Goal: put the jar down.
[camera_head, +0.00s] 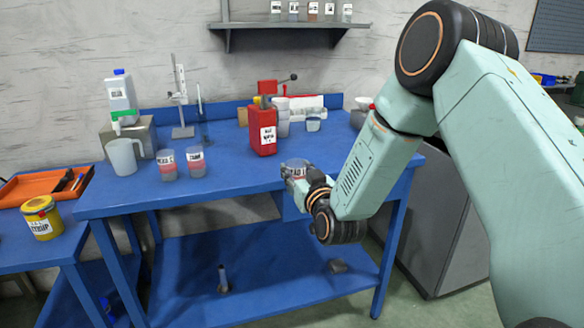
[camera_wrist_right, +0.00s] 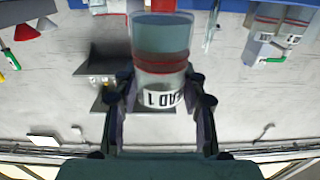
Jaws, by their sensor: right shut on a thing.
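My right gripper (camera_head: 290,178) is shut on a jar (camera_head: 297,167) at the blue table's front edge in the head view. In the right wrist view the jar (camera_wrist_right: 161,52) is clear, with a red band and a white label, between the two fingers of the gripper (camera_wrist_right: 160,92). Part of the jar is hidden by the gripper in the head view. I cannot tell whether its base touches the table (camera_head: 235,168). Two similar labelled jars, a left one (camera_head: 167,164) and a right one (camera_head: 196,161), stand on the table. My left gripper is not in view.
A red labelled canister (camera_head: 262,130) stands behind the jar. A clear jug (camera_head: 123,157), a white bottle (camera_head: 120,92) on a grey block and a stand (camera_head: 181,98) are at the left. A yellow syrup tin (camera_head: 42,218) sits on a side table. The front middle is bare.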

